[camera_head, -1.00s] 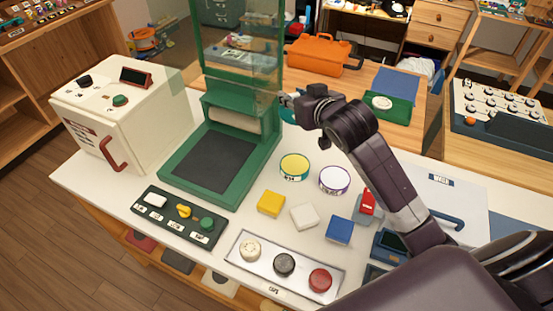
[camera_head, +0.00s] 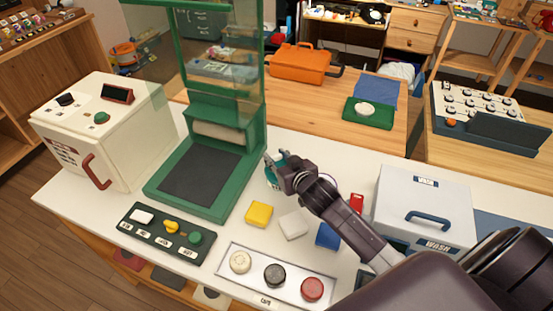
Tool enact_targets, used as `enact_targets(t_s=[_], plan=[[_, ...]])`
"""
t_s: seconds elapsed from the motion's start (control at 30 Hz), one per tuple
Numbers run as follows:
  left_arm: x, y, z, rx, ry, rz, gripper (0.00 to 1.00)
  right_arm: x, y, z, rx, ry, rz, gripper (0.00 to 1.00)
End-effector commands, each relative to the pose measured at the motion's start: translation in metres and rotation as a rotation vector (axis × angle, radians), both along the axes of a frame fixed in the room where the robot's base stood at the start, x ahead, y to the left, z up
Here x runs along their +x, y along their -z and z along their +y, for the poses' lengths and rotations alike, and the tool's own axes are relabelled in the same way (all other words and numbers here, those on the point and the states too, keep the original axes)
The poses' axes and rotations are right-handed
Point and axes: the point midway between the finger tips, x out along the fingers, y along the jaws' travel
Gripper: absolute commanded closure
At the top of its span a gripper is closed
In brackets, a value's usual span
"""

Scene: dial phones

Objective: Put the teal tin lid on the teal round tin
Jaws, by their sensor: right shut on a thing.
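My right gripper (camera_head: 277,160) is shut on the teal tin lid (camera_head: 269,164), to the right of the green machine. The lid is small and largely hidden by the gripper. The teal round tin (camera_head: 271,182) stands on the white table just below the fingertips, only partly in view. The lid is over or very close to the tin; I cannot tell whether they touch or whether the lid sits level. My left gripper is not in view.
A purple-rimmed tin (camera_head: 326,183) is partly behind my right arm. Yellow (camera_head: 259,214), white (camera_head: 293,225) and blue (camera_head: 327,235) blocks lie in front. The green machine (camera_head: 205,170) stands left, the white box (camera_head: 425,205) right. A cap tray (camera_head: 257,284) is nearest.

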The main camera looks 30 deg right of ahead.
Motion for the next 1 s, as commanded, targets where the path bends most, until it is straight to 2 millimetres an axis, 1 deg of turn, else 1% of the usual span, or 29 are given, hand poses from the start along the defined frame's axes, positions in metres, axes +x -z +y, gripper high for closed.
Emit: enact_targets(t_s=[0.03,0.1,0.33,0.47,0.5,0.63,0.87,1.0], plan=[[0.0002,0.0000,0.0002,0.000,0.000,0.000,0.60,0.0000,0.0053,0.0000,0.000,0.000,0.000,0.96],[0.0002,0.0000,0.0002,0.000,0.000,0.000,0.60,-0.0001,0.0081,0.0001,-0.001,-0.001,-0.001,0.96],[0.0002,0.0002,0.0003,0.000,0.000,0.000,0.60,0.0000,0.0081,0.0001,-0.001,-0.001,-0.001,0.96],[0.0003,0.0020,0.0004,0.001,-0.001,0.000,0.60,0.0000,0.0120,0.0000,0.000,0.000,-0.001,0.96],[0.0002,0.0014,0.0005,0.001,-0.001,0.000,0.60,0.0000,0.0113,-0.0001,0.000,0.000,-0.001,0.69],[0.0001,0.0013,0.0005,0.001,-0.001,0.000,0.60,-0.0001,0.0112,-0.0001,-0.001,0.000,-0.001,0.55],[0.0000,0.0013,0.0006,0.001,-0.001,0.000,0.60,-0.0001,0.0109,-0.0002,-0.001,0.000,-0.001,0.55],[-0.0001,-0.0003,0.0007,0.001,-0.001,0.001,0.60,-0.0016,0.0068,0.0000,-0.002,-0.002,-0.001,0.55]])
